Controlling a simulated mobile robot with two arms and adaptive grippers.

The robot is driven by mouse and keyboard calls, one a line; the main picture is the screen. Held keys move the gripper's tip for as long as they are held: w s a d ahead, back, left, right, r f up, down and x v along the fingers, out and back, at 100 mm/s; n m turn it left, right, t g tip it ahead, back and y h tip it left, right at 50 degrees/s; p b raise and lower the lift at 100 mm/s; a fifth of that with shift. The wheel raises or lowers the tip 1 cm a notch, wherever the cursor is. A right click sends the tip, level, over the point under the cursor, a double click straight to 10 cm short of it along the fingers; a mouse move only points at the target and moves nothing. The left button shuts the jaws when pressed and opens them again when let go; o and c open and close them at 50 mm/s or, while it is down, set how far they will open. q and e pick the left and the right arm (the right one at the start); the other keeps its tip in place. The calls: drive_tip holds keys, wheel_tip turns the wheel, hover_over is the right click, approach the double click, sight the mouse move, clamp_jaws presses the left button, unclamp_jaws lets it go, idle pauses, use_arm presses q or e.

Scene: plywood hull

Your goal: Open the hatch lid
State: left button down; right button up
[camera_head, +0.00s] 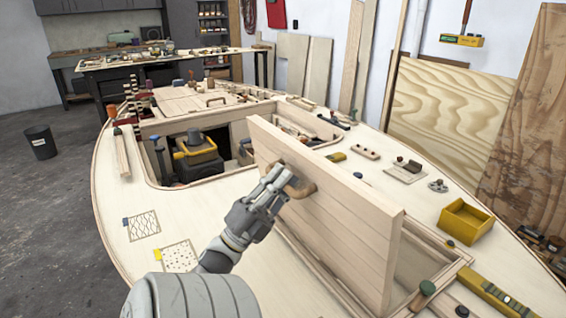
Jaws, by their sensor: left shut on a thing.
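The hatch lid (348,222), a pale planked wooden panel, stands steeply raised on the hull deck, its near end toward the bottom right. The hatch opening's wooden frame (440,268) shows along its right side and lower edge. A brown wooden handle (301,188) sits on the lid's left face. My left gripper (281,181) reaches up from the lower left and is shut on this handle. The fingers partly cover the handle. The lid hides part of the opening behind it. My right gripper is not in view.
A large open cockpit (178,178) with a yellow-topped box (195,150) lies left of the lid. A yellow tray (465,221) and small fittings rest on the right deck. A green-topped peg (427,288) stands near the frame. The left deck is mostly clear.

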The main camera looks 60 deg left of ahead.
use_arm(q)
drive_tip(key=c, duration=1.4)
unclamp_jaws()
drive_tip(key=v, duration=0.7)
drive_tip(key=shift+s+f, duration=0.2)
drive_tip(key=shift+s, duration=0.05)
